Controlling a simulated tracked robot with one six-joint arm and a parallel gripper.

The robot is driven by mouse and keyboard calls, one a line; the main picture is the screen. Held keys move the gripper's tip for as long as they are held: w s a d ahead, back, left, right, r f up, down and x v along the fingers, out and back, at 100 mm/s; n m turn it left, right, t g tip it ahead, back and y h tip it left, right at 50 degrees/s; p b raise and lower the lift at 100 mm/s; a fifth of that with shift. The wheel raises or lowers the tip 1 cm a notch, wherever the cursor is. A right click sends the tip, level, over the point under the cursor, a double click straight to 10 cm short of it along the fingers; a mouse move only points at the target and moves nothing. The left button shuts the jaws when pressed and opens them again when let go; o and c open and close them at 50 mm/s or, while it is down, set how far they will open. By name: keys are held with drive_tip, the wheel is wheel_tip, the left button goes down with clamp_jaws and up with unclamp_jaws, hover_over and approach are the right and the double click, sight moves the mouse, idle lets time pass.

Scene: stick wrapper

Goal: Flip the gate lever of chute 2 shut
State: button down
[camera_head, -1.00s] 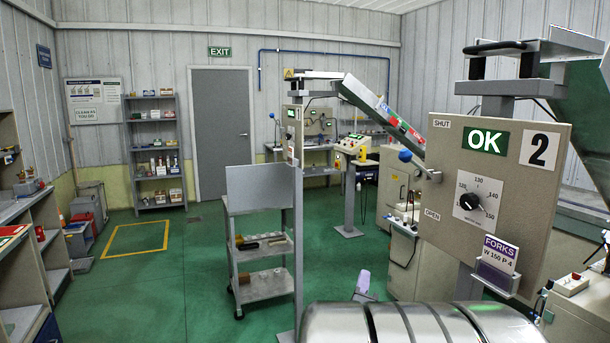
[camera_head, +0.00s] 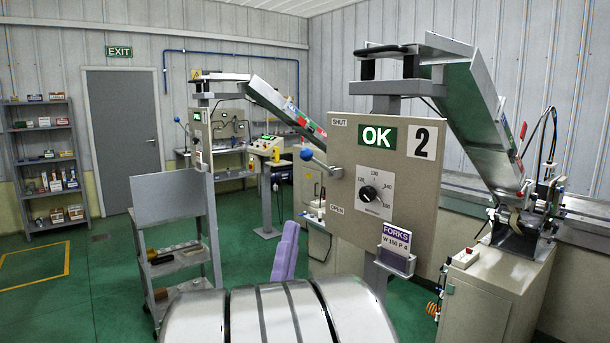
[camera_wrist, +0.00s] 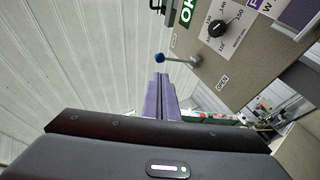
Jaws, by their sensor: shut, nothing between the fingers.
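The chute 2 panel (camera_head: 350,235) is a beige box with a lit green OK sign, a "2" plate and a black dial. Its gate lever (camera_head: 306,154) has a blue ball on a short rod sticking out from the panel's left edge. The ball stands between the SHUT label (camera_head: 339,122) above and the OPEN label (camera_head: 337,210) below. My gripper (camera_head: 290,225), with purple fingers, is shut and empty, below and a little left of the ball, apart from it in the picture.
A purple FORKS card (camera_head: 396,238) sits in a holder on the panel's lower right. The sloping chute (camera_head: 480,120) rises behind it. A grey trolley (camera_head: 172,225) with shelves stands to the left. Another station with a blue-ball lever (camera_head: 177,120) is further back. Green floor is open at left.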

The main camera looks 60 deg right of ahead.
approach(307, 160)
drive_tip(key=x, duration=0.6)
drive_tip(key=shift+r, duration=0.2)
idle(0.4)
drive_tip(key=shift+d, duration=0.1)
